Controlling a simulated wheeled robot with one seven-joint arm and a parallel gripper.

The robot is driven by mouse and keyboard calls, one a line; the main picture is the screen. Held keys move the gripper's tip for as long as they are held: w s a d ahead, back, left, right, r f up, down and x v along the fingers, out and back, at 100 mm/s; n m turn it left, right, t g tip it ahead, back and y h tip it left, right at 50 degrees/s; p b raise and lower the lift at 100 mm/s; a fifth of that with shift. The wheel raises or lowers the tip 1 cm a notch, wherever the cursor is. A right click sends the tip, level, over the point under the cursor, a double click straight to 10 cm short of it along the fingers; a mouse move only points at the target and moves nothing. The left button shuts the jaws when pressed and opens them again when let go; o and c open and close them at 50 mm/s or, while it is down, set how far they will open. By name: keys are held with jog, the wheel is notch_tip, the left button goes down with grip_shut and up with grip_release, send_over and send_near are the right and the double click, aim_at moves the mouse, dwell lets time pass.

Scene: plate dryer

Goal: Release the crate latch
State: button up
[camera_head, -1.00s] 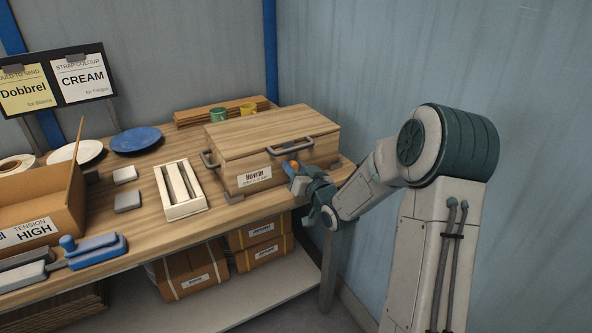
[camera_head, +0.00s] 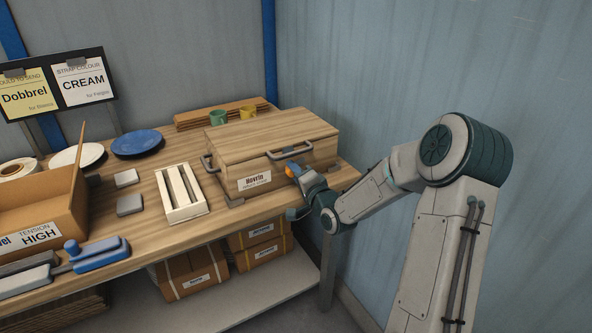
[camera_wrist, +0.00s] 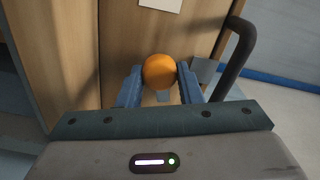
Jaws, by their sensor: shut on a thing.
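A wooden crate (camera_head: 265,137) with a flat lid, grey handles and a white label (camera_head: 254,181) stands at the right end of the workbench. An orange round knob (camera_head: 292,171) sits at the crate's front, below the front handle (camera_head: 289,150). I take it to be the latch knob; the rest of the latch is mostly hidden. My gripper (camera_wrist: 159,72) is shut on the orange knob, with a blue finger on each side of it in the wrist view. In the head view, my gripper (camera_head: 297,172) reaches the crate's front from the right.
The front handle also rises just right of the gripper in the wrist view (camera_wrist: 237,55). A white slotted tray (camera_head: 181,192), two grey blocks and an open cardboard box (camera_head: 42,205) lie left of the crate. A wall is close on the right.

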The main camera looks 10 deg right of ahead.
jog(key=shift+m+p, duration=0.55)
jog(key=shift+m, duration=1.05)
jog(key=shift+f, duration=0.1)
jog(key=o, duration=0.9)
jog(key=shift+d, duration=0.1)
jog(key=shift+s, duration=0.15)
jog(key=v, duration=1.3)
jog(key=shift+s+d, duration=0.1)
jog(key=shift+s, duration=0.15)
